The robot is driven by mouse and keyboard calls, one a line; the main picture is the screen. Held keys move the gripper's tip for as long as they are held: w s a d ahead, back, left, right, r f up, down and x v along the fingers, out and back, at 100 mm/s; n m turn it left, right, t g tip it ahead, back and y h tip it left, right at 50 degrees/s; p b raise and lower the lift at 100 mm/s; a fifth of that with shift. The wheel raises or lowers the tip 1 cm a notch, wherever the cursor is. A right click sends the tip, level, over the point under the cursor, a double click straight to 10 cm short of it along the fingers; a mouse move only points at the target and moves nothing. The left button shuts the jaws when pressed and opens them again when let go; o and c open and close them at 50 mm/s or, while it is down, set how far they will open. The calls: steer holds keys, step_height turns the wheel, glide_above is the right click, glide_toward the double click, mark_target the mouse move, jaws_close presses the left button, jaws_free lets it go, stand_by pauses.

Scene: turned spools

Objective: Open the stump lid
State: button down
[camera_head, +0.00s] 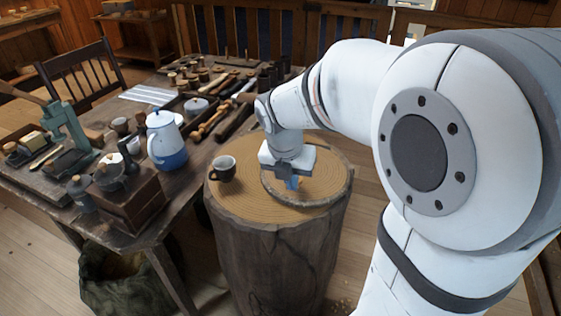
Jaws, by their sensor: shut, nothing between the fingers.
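The wooden stump (270,260) stands upright in the middle, with dark bark and a pale ringed top. A round wooden lid (325,190) with a bark edge lies on the right part of the top. It looks flat and closed, though my gripper and arm cover part of it. My gripper (291,184) points down over the lid, its fingers shut and empty near the lid's left middle. Whether the fingertips touch the lid I cannot tell. A dark mug (223,168) stands upright on the stump's top, left of the lid and apart from it.
A cluttered workbench (185,205) stands left of the stump, with a blue and white enamel pot (166,142), turning tools and jars. A sack (125,290) sits under it. A chair (82,80) is behind. Bare floor (360,225) shows right of the stump.

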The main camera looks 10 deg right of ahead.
steer(key=shift+x, duration=1.1)
